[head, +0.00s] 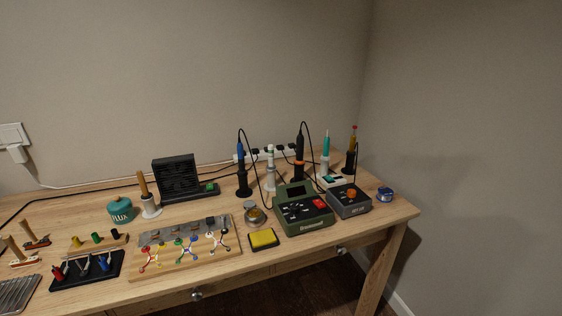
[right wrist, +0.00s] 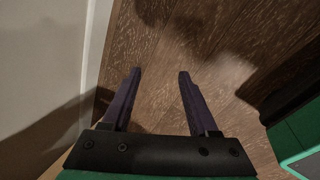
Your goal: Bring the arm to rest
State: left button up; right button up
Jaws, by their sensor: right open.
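My right gripper (right wrist: 157,78) shows in the right wrist view with its two dark purple fingers apart and nothing between them. It hangs over the brown wooden floor (right wrist: 180,45), clear of any object. Neither gripper shows in the head view, so my left gripper is out of sight. The wooden workbench (head: 85,208) in the head view stands with its tools in place and no arm over it.
The bench holds a green soldering station (head: 303,210), a grey station (head: 349,202), a yellow sponge (head: 263,239), a board with coloured wires (head: 185,248), a teal flux pot (head: 120,209) and upright irons. A pale wall (right wrist: 45,50) stands left of my right gripper.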

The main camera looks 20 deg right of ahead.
jog(key=s+a+f+m+y, duration=0.1)
jog(key=a+f+y, duration=0.15)
jog(key=a, duration=0.95)
jog(key=s+a+f+m+y, duration=0.15)
jog(key=a+f, duration=0.25)
jog(key=a, duration=0.8)
notch_tip(320, 180, up, 12)
jog(key=p, duration=1.1)
jog(key=shift+w+n+p, duration=0.3)
jog(key=shift+n+p, duration=0.1)
jog(key=shift+n, duration=0.05)
